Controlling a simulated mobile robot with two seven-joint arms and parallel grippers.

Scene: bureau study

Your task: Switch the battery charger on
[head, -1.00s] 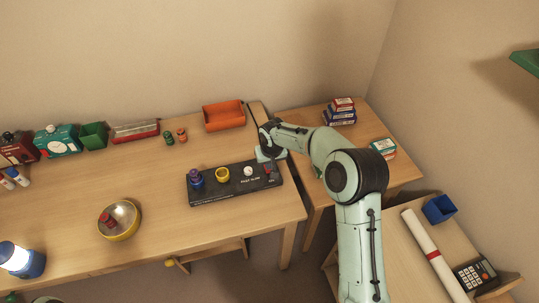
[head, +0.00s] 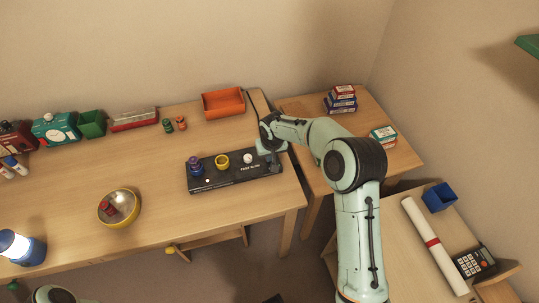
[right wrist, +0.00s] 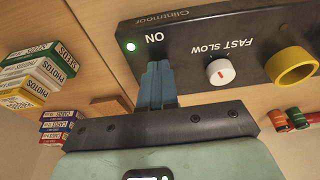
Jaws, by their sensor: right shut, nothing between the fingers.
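The battery charger (head: 232,178) is a long black panel on the desk's front right. It carries a yellow ring, a blue knob and a white dial (right wrist: 220,72) beside the words FAST SLOW. My right gripper (head: 268,150) is shut and empty at this end. Its blue fingertips (right wrist: 157,68) are right by the word ON, and they hide any switch there. I cannot tell whether they touch the panel. My left gripper is not in view.
A yellow-rimmed bowl (head: 134,217), a lantern (head: 25,249) and an orange tray (head: 223,104) stand on the desk. Stacked boxes (head: 341,99) are on the side table to the right. The desk between bowl and charger is clear.

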